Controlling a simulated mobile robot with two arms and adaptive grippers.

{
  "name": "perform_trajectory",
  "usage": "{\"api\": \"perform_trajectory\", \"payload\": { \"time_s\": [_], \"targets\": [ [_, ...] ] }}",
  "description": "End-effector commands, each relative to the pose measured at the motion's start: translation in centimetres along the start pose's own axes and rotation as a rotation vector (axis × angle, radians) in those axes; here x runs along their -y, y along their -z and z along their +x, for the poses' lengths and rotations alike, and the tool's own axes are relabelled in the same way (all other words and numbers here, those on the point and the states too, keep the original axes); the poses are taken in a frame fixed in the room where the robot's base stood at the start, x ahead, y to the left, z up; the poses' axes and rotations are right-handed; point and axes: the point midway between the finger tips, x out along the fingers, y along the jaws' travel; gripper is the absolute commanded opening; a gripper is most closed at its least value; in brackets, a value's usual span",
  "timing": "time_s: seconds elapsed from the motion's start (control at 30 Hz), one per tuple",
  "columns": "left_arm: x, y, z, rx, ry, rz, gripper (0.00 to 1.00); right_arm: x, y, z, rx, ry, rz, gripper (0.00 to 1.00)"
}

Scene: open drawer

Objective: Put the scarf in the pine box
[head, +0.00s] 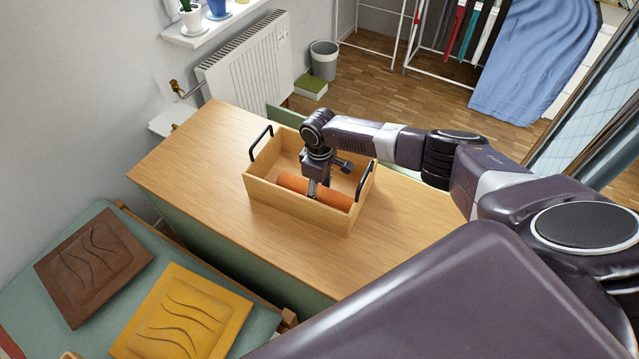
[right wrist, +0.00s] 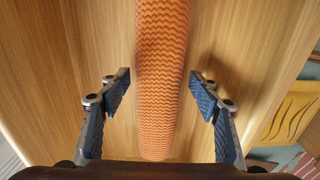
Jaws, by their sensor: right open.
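The scarf is an orange roll (head: 336,199) lying lengthwise inside the pine box (head: 290,204), near its front wall. The pine box is open-topped with black handles at its two ends and stands on the wooden top. My right gripper (head: 319,189) reaches down into the box over the scarf and hides part of it. In the right wrist view, the scarf (right wrist: 162,45) runs between the open fingers of the gripper (right wrist: 160,84), with a gap on each side. Neither finger visibly grips it. My left gripper is not in view.
The wooden top (head: 205,150) is clear left of the box. A brown cushion (head: 92,265) and a yellow cushion (head: 185,318) lie on a green seat at the lower left. A radiator (head: 248,62) and a grey bin (head: 324,60) stand behind.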

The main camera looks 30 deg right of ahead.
Motion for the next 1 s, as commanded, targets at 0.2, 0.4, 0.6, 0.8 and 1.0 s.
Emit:
{"api": "perform_trajectory", "payload": {
  "time_s": [0.2,0.4,0.6,0.8,1.0],
  "targets": [
    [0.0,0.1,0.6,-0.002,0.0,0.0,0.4,-0.2,0.1,-3.3,-0.007,-0.003,-0.001,0.57],
    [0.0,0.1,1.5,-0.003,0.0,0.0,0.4,-0.1,0.1,-7.6,-0.006,-0.004,0.0,0.57],
    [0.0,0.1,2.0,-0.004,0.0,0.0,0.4,-0.1,0.1,-10.7,-0.004,-0.001,0.0,0.57],
    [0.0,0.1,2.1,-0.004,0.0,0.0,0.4,0.0,0.0,-11.9,-0.002,-0.001,0.001,0.57],
    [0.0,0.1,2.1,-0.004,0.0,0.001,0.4,0.0,0.0,-11.9,-0.001,-0.001,0.001,0.57]
  ]
}}
